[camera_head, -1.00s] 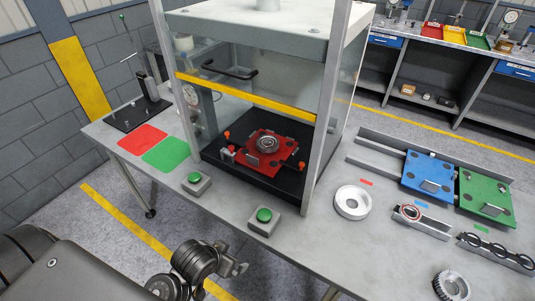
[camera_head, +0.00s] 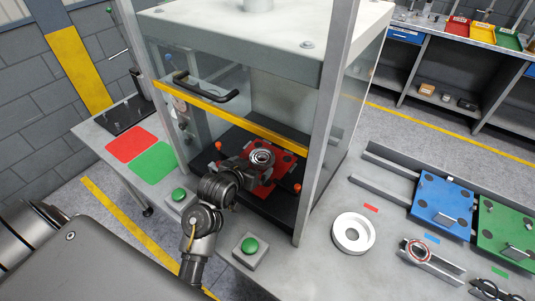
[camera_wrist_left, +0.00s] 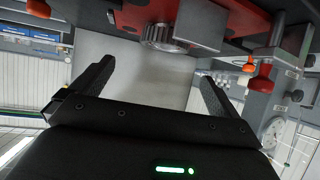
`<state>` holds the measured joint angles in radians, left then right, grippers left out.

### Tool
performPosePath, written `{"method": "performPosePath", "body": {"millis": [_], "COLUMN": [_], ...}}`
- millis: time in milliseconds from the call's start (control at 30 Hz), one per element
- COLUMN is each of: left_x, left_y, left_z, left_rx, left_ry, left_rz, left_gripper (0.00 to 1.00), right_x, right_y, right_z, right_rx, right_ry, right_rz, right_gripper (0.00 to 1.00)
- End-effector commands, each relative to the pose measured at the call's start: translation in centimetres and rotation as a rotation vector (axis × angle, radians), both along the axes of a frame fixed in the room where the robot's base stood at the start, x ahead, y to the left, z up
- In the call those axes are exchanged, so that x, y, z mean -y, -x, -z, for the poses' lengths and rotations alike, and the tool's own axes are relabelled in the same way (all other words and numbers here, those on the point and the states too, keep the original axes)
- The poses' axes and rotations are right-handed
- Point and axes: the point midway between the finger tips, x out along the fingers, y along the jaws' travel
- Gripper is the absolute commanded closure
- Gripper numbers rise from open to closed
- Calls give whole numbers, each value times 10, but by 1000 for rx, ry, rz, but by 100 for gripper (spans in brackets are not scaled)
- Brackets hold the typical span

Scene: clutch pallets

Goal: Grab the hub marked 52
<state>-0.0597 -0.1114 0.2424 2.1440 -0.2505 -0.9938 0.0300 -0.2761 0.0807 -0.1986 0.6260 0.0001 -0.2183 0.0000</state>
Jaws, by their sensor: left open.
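A ring-shaped metal hub (camera_head: 261,158) sits on the red pallet (camera_head: 285,160) inside the press enclosure. No number can be read on it. My left gripper (camera_head: 242,166) reaches in from the front, close to the hub's near left side, and partly hides the pallet. In the left wrist view the hub's toothed lower part (camera_wrist_left: 165,36) shows at the top, against the red pallet (camera_wrist_left: 225,18). The two fingers of my left gripper (camera_wrist_left: 157,75) are spread apart with nothing between them, and the hub lies just beyond their tips. My right gripper is not seen.
The yellow-edged guard (camera_head: 235,108) with its black handle hangs above my left arm. Two green buttons (camera_head: 249,245) flank the arm on the bench front. A white ring (camera_head: 353,233), a blue pallet (camera_head: 443,203) and a green pallet (camera_head: 508,235) lie to the right.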

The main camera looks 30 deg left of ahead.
Motion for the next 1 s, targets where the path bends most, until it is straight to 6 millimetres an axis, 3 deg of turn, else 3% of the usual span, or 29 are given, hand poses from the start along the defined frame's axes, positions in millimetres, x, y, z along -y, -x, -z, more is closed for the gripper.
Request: {"method": "performPosePath", "body": {"millis": [133, 267, 433, 667, 1000], "left_x": [-8, -12, -13, -12, -12], "left_y": [-5, -21, -39, -45, -81], "left_z": [4, 14, 24, 28, 45], "left_rx": [-2, -3, -3, -2, -3], "left_ry": [0, 0, -1, -1, 0], "left_rz": [-13, -18, -17, -17, -13], "left_gripper": [0, 0, 0, 0, 0], "right_x": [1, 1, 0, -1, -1], "right_y": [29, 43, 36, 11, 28], "right_z": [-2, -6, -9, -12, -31], "right_rx": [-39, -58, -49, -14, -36], "right_ry": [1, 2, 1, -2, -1], "right_rz": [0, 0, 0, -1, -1], "right_gripper": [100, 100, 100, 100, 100]}}
